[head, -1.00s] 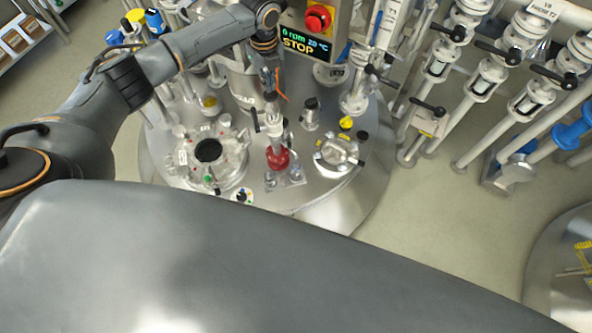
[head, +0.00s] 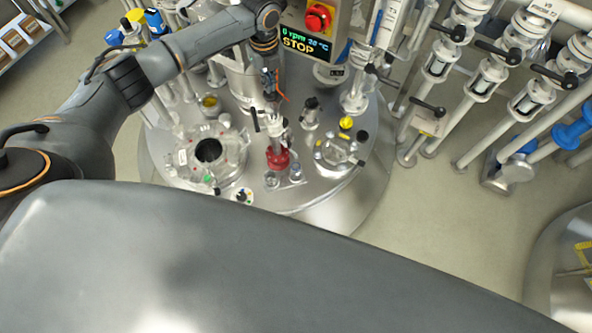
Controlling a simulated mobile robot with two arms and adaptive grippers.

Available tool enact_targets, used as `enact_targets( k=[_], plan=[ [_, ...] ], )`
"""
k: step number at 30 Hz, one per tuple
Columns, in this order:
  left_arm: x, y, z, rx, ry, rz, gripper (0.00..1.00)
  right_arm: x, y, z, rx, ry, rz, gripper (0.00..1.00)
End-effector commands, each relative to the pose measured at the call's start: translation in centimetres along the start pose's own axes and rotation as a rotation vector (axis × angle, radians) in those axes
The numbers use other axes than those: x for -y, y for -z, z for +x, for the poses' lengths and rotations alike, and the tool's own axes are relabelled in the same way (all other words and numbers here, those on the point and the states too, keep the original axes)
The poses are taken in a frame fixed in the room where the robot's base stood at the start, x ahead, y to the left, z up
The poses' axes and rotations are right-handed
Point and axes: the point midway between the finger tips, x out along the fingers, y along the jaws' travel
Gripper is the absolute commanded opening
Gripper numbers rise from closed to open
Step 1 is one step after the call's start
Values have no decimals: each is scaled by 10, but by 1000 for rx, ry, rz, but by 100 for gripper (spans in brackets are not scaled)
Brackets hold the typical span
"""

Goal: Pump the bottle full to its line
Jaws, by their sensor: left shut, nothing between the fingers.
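My left gripper (head: 271,88) hangs from its arm over the round metal vessel lid (head: 225,108), pointing down. It is shut with nothing held and seen small. Just below it stands a fitting with a black side handle (head: 256,119) and a red lower part (head: 278,158). Whether the gripper touches this fitting cannot be told. Small clear containers sit at the foot of the red part. No bottle or fill line can be made out clearly. My right gripper is not in view.
A control box with a red button (head: 319,17) and a display (head: 306,41) reading STOP stands behind the gripper. An open dark port (head: 209,151) lies at left on the lid. Valve pipes (head: 480,85) stand at right. Clear floor (head: 430,220) lies between.

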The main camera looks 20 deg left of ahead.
Motion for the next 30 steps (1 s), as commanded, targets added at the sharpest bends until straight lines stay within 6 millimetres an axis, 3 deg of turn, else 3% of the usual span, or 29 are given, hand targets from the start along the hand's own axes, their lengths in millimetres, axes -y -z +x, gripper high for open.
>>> enact_targets(
  k=[30],
  plan=[
    [-1, 0, 44, -1, -3, -1, 0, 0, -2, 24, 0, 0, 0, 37]
  ],
)
